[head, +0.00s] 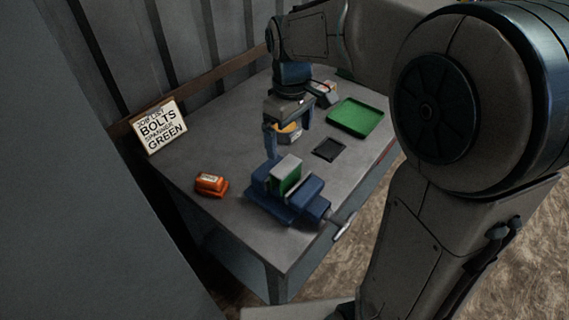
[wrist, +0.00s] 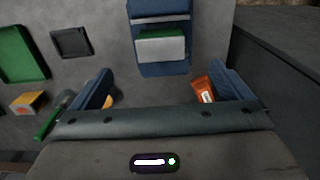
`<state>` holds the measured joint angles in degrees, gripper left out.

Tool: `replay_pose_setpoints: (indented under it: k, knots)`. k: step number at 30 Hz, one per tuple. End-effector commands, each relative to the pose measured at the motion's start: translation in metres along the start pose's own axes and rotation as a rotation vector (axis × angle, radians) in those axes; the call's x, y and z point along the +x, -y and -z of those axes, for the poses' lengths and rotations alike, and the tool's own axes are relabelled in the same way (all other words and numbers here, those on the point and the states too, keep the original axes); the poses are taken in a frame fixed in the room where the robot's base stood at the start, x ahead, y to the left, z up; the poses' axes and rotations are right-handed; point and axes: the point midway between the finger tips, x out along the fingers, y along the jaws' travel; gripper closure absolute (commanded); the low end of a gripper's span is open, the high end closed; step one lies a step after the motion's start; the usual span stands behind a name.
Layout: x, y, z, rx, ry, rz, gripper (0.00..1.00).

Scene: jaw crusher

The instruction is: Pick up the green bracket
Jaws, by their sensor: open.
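The green bracket (head: 290,181) is held upright in the blue vise (head: 268,202) near the table's front edge. Its top looks pale grey and its side green. In the wrist view the bracket (wrist: 162,47) sits between the vise's blue parts (wrist: 160,11) at top centre. My gripper (head: 288,131) is open above the table, behind the vise in the head view, with nothing between its fingers. In the wrist view my gripper's fingers (wrist: 165,88) are spread wide, apart from the bracket. The bracket's lower part is hidden in the vise.
An orange object (head: 211,184) lies left of the vise. A yellow-topped item (head: 289,134) is partly behind my gripper. A black tray (head: 328,149) and green tray (head: 356,117) lie to the right. A sign (head: 159,126) stands at the back left. The vise handle (head: 343,226) juts past the edge.

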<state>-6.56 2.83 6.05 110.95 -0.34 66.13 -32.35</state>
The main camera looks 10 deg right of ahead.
Motion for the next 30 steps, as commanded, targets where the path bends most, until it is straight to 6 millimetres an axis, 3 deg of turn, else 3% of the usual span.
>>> replay_pose_setpoints:
  k: [12, 20, 30]
  knots:
    - [0.073, 0.0, 0.001, -0.003, 0.005, 0.004, 0.02]
    - [0.09, 0.0, 0.003, -0.003, 0.004, 0.003, 0.02]
    - [0.132, 0.0, 0.01, -0.002, 0.004, 0.003, 0.02]
